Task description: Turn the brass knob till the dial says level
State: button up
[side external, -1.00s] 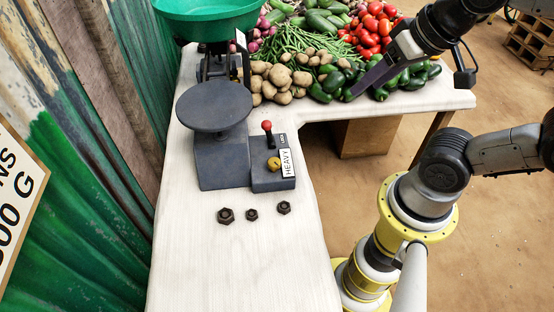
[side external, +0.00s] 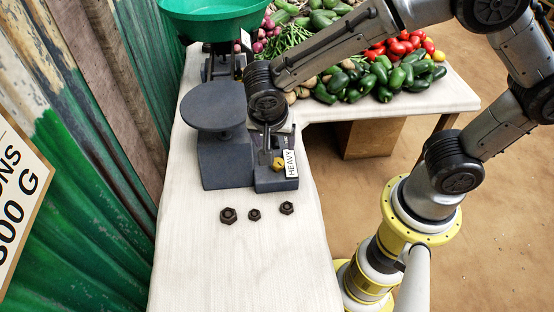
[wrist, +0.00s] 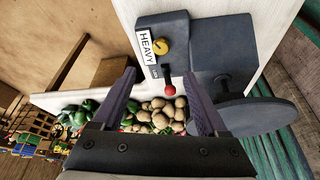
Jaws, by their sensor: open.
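The brass knob (side external: 278,164) sits on the small dark box beside the balance. In the wrist view the knob (wrist: 160,47) is just beyond my fingertips, near the midline between them. A white dial plate (side external: 290,163) next to the knob reads HEAVY; it also shows in the wrist view (wrist: 147,46). My gripper (side external: 266,153) points down over the box, very near the knob. In the wrist view my gripper (wrist: 160,82) is open with nothing held; contact with the knob is not visible.
A red-tipped lever (wrist: 169,88) stands by the knob, between my fingers in the wrist view. The balance's round pan (side external: 213,105) is close to its left. Several dark nuts (side external: 254,215) lie in front. A green bowl (side external: 215,18) and vegetables are behind.

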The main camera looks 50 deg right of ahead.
aim_at(277, 162)
jog(key=x, duration=1.3)
jog(key=shift+w+f, duration=0.15)
jog(key=shift+f, duration=0.15)
grip_shut()
